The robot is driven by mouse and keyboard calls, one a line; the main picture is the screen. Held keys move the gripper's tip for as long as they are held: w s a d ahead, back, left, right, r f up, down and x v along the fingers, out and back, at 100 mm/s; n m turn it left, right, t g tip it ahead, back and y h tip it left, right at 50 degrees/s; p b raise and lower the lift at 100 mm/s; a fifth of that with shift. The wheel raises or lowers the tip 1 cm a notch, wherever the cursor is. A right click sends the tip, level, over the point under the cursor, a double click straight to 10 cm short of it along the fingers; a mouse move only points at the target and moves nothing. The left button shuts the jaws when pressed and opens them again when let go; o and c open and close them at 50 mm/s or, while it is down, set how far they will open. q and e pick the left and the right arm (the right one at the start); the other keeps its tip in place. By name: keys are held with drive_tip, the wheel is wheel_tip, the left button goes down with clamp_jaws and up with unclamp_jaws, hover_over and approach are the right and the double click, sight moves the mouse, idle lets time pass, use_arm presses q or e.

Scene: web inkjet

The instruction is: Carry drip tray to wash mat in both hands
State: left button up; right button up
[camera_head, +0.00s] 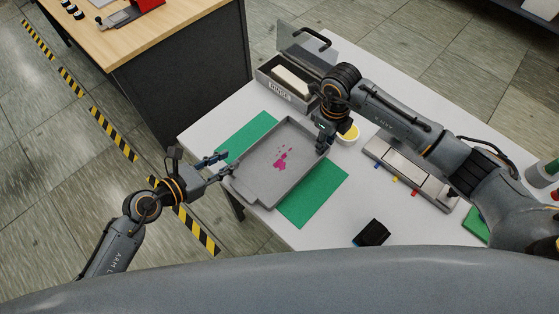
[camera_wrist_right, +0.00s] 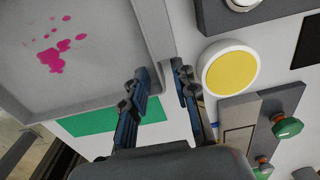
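The grey drip tray (camera_head: 259,179) has magenta stains. It lies across a green mat (camera_head: 320,190) on the white table; it also fills the upper left of the right wrist view (camera_wrist_right: 95,98). I cannot tell whether the green mat is the wash mat. My left gripper (camera_head: 230,163) is at the tray's left end, its fingers apart, with the tray's corner close to the tips. My right gripper (camera_wrist_right: 162,68) is at the tray's far right end. Its fingers are apart on either side of the rim; firm contact is not visible.
A yellow-topped round cup (camera_head: 348,133) stands close beside my right gripper. A grey bin (camera_head: 288,84) is behind the tray. A flat device with coloured knobs (camera_head: 408,170) lies right. A black block (camera_head: 371,233) sits near the front. A wooden-topped bench (camera_head: 140,40) stands at upper left.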

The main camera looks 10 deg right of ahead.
drive_tip(key=shift+r, duration=0.15)
use_arm(q)
drive_tip(key=v, duration=0.3)
drive_tip(key=shift+s+a+r, duration=0.2)
use_arm(e)
wheel_tip(320, 180, up, 12)
drive_tip(key=shift+f, duration=0.2)
idle(0.4)
